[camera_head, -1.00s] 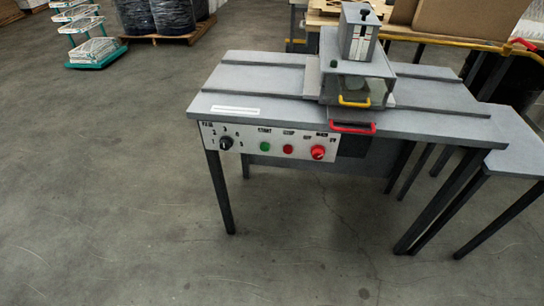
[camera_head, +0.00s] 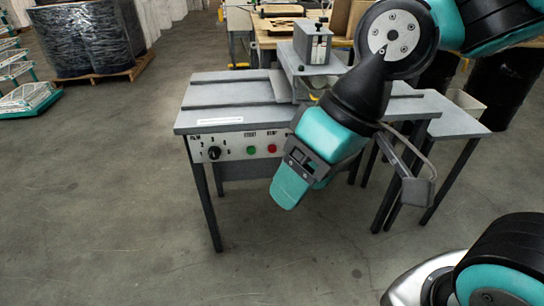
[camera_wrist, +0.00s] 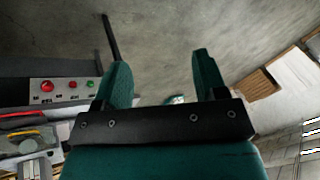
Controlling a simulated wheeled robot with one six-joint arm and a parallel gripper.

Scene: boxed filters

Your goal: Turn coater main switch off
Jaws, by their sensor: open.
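The coater (camera_head: 240,88) is a grey table-like machine with a white control panel (camera_head: 232,150) on its front. The panel shows a black rotary knob (camera_head: 214,153), a green button (camera_head: 251,150) and a red button (camera_head: 272,149). In the head view my arm hides the panel's right end. In the wrist view, turned around, a larger red knob (camera_wrist: 47,86) shows at that end, while the black knob is not visible. The small labels are too blurred to tell which is the main switch. My gripper (camera_head: 304,190) is open and empty, in front of the panel's right part; its fingers (camera_wrist: 160,62) point at bare floor.
A grey side table (camera_head: 455,125) stands to the coater's right. A pallet (camera_head: 100,75) with dark wrapped drums and a teal-framed rack (camera_head: 30,98) are at the back left. A wooden workbench (camera_head: 265,30) stands behind. The floor in front and left is free.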

